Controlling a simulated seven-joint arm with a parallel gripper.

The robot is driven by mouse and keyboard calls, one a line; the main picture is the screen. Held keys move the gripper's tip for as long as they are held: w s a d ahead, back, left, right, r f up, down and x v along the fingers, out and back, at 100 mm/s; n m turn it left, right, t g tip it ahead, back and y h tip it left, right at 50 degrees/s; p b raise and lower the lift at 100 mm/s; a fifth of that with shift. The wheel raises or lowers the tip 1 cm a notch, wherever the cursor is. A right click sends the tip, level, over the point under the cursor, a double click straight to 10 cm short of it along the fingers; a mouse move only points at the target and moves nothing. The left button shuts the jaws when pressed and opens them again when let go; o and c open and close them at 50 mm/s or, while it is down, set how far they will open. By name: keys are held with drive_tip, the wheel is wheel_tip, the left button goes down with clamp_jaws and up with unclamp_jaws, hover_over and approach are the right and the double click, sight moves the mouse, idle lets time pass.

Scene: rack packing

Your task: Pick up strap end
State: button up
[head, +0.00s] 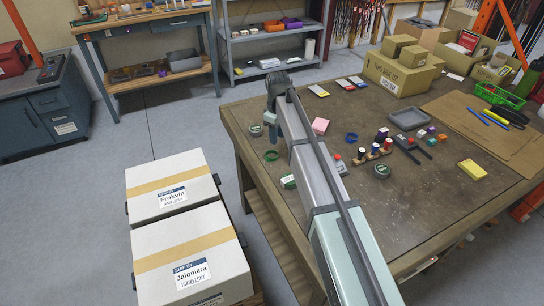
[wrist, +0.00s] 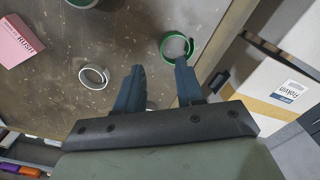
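No part in view can be told for certain as the strap end. A green curled band or ring (wrist: 177,46) lies on the table just beyond the right fingertip in the wrist view. A white ring (wrist: 94,77) lies left of the fingers, apart from them. My gripper (wrist: 158,76) is open, with its two dark blue fingers apart over the table near its edge. No held object shows between them; a small pale patch low between the fingers is too small to identify. In the head view my arm reaches over the table's left edge and hides part of the tabletop.
Two white boxes, Frokvin (head: 172,170) and Jalomera (head: 207,238), with tan bands stand beside the table (head: 245,119). A pink box (head: 320,126), blue ring (head: 351,137), bottle rack (head: 371,155) and grey tray (head: 408,118) are on the table. Cartons (head: 398,74) stand at the back.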

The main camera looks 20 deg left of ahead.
sight(276, 151)
drive_tip(key=shift+a+f, duration=0.15)
drive_tip(key=shift+f, duration=1.6)
drive_tip(key=shift+a+f, duration=0.1)
drive_tip(key=shift+f, duration=1.6)
clamp_jaws()
